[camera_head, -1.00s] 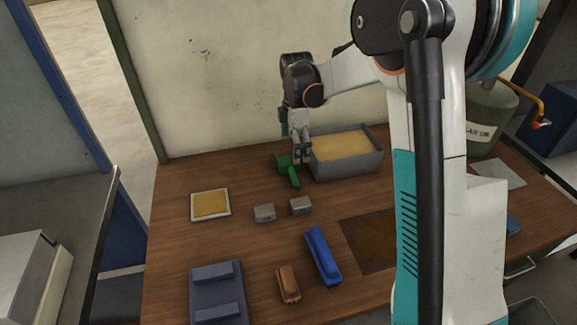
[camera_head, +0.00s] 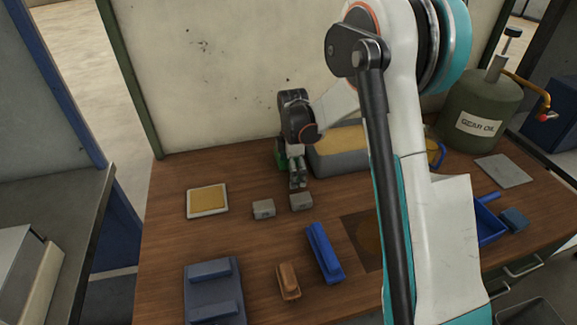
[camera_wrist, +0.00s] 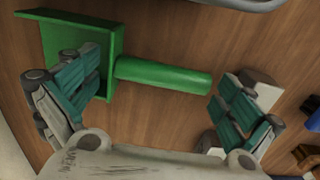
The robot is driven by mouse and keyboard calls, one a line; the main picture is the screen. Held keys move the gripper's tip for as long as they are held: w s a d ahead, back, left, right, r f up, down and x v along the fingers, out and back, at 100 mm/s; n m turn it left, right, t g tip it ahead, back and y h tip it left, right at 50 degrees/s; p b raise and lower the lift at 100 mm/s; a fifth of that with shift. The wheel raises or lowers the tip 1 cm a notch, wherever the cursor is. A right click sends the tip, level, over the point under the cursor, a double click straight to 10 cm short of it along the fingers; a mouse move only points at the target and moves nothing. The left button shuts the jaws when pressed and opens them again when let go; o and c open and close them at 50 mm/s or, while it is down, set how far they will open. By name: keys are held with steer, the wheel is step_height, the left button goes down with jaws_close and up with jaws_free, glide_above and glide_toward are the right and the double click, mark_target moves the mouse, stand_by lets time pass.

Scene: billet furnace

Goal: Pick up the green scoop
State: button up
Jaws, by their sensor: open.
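The green scoop lies on the wooden table. In the wrist view its square pan (camera_wrist: 75,42) is at the upper left and its round handle (camera_wrist: 165,75) points right. My gripper (camera_wrist: 158,95) is open above it, with one finger overlapping the pan and the other beyond the handle's free end. The handle lies in the gap between the fingers, not gripped.
A grey bin (camera_head: 335,164) of yellow material stands right beside my gripper. Two small grey blocks (camera_head: 264,209) sit just in front, one close to my right finger. A yellow-filled tray (camera_head: 208,201), blue tool (camera_head: 324,252) and brown piece (camera_head: 288,281) lie nearby.

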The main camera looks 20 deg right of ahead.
steer(key=shift+f, duration=0.1)
steer(key=shift+c, duration=0.6)
steer(key=c, duration=1)
steer(key=shift+o, duration=0.2)
step_height(320, 180, up, 20)
steer(key=p, duration=0.5)
